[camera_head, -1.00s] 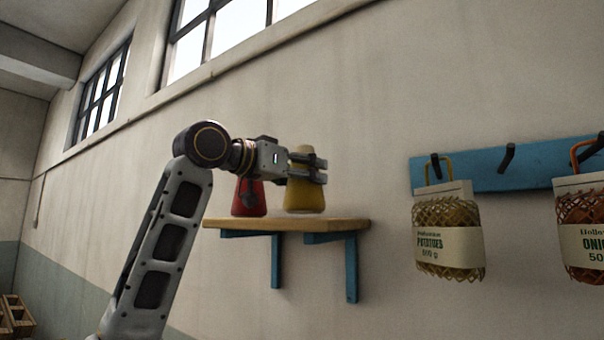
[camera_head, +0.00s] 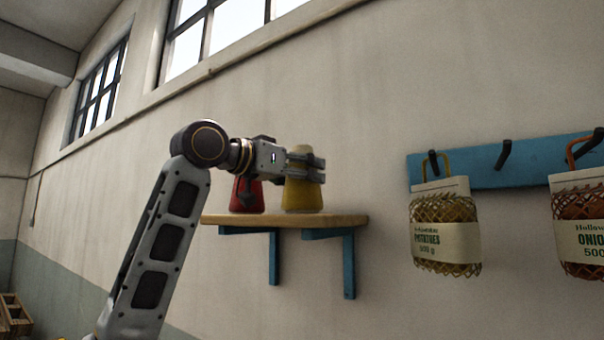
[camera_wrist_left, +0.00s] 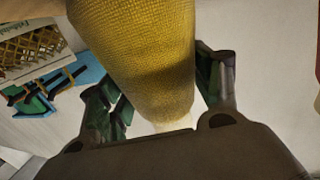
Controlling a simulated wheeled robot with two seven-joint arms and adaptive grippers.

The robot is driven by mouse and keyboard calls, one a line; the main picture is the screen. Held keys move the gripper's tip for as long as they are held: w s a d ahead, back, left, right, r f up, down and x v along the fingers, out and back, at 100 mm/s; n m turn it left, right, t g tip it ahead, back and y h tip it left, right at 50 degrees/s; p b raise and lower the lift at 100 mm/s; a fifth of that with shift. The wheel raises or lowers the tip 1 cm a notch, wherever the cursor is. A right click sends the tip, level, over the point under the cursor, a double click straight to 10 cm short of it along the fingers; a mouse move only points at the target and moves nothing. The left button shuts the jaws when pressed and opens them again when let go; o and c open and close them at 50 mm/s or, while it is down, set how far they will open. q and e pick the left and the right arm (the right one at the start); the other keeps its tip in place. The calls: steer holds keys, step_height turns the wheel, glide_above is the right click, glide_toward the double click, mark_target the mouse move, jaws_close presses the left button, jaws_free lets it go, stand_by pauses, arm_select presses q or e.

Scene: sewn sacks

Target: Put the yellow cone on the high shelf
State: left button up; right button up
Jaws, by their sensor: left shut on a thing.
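The yellow cone (camera_head: 302,196) is upright at the wooden high shelf (camera_head: 340,220). Its base meets the shelf top in the head view; I cannot tell whether it bears its weight there. My left gripper (camera_head: 306,168) is shut on the cone's upper part, coming from the left. In the left wrist view the yellow cone (camera_wrist_left: 140,55) fills the middle between the two fingers of the left gripper (camera_wrist_left: 158,100). A red cone (camera_head: 247,196) stands on the shelf to the left, partly hidden by my wrist. My right gripper is not in view.
Blue brackets (camera_head: 348,265) hold the shelf to the wall. To the right, a blue hook rail (camera_head: 490,170) carries a potato sack (camera_head: 445,240) and an onion sack (camera_head: 585,235). The shelf's right end is bare. Wooden crates (camera_head: 14,312) stand low at the left.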

arm_select(q)
steer(key=shift+f, duration=0.15)
steer(key=o, duration=1.2)
steer(key=shift+s+a, duration=0.1)
steer(key=v, duration=1.1)
steer(key=shift+s+a, duration=0.25)
steer(key=shift+a, duration=0.05)
